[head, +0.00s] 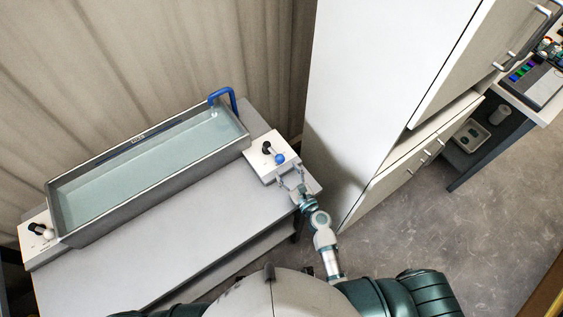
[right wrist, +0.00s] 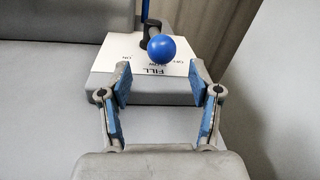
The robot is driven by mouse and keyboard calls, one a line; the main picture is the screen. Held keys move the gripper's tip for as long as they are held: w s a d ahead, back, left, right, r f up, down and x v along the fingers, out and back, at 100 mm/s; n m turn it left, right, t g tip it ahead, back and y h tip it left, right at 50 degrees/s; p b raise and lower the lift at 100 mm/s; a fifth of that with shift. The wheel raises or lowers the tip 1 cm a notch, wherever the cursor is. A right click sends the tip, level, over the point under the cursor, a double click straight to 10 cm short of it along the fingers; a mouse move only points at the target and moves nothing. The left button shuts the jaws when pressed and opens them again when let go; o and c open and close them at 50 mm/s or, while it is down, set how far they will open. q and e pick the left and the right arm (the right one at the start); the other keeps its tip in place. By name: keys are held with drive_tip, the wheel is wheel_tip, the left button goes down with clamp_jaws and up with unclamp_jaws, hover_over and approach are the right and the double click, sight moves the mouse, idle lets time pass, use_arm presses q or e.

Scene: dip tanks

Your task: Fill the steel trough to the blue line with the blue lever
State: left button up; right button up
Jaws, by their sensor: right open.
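The steel trough (head: 180,192) lies along the back of the grey bench in the head view, with pale, clear water (head: 140,172) in it. The blue lever's ball knob (head: 280,158) stands on a white box right of the trough; in the right wrist view the blue knob (right wrist: 161,48) is above a FILL label. My right gripper (head: 289,183) is open, its fingers (right wrist: 160,88) just short of the knob and apart from it. My left gripper is out of view.
A tall white cabinet (head: 370,80) stands close right of the bench. The bench front (head: 150,250) is bare.

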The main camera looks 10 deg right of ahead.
drive_tip(key=v, duration=0.6)
drive_tip(key=shift+d+f, duration=0.1)
drive_tip(key=shift+d, duration=0.4)
drive_tip(key=shift+a, duration=0.25)
drive_tip(key=shift+s, duration=0.1)
